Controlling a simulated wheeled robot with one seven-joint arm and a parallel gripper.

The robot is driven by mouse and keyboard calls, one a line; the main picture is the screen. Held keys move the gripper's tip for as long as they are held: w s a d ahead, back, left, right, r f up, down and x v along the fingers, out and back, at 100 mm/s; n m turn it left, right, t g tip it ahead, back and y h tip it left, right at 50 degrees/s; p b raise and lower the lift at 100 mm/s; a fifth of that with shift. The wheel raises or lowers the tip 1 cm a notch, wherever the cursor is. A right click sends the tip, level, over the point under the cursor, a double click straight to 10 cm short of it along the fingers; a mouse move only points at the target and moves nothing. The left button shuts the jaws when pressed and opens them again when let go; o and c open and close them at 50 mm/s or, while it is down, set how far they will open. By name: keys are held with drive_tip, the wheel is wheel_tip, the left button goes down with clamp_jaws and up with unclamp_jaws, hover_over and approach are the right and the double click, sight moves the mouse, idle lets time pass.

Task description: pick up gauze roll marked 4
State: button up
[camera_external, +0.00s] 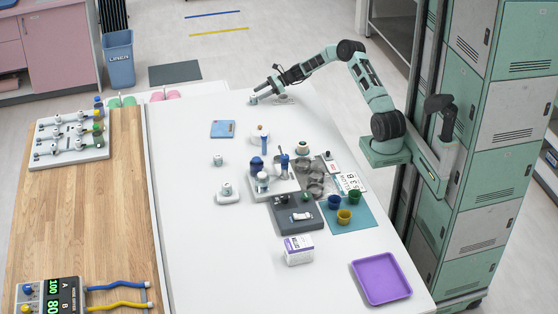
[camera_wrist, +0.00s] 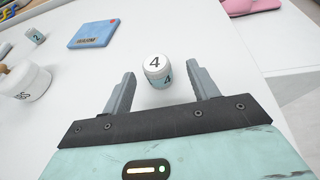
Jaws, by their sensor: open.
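The gauze roll marked 4 (camera_wrist: 156,66) stands upright on the white table in the wrist view, white on top with a teal side and a 4 on both. My gripper (camera_wrist: 161,74) is open, with one finger to each side of the roll. The roll sits around the level of the fingertips, with visible gaps on both sides. In the external view my gripper (camera_external: 262,92) is low at the table's far end, and the roll there is small and partly hidden by it.
A blue flat pack (camera_external: 223,129) and a small roll marked 2 (camera_wrist: 36,35) lie apart from my gripper. A white jar (camera_wrist: 26,82) is at the wrist view's left. Trays, cups and a purple tray (camera_external: 381,278) stand nearer the camera. Table around the roll is clear.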

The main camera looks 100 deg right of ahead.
sight(250, 104)
drive_tip(key=shift+a+x, duration=0.1)
drive_tip(key=shift+x, duration=1.45)
drive_tip(key=shift+a+x, duration=0.15)
drive_tip(key=shift+x, duration=1.45)
drive_tip(key=shift+f, duration=0.1)
drive_tip(key=c, duration=1)
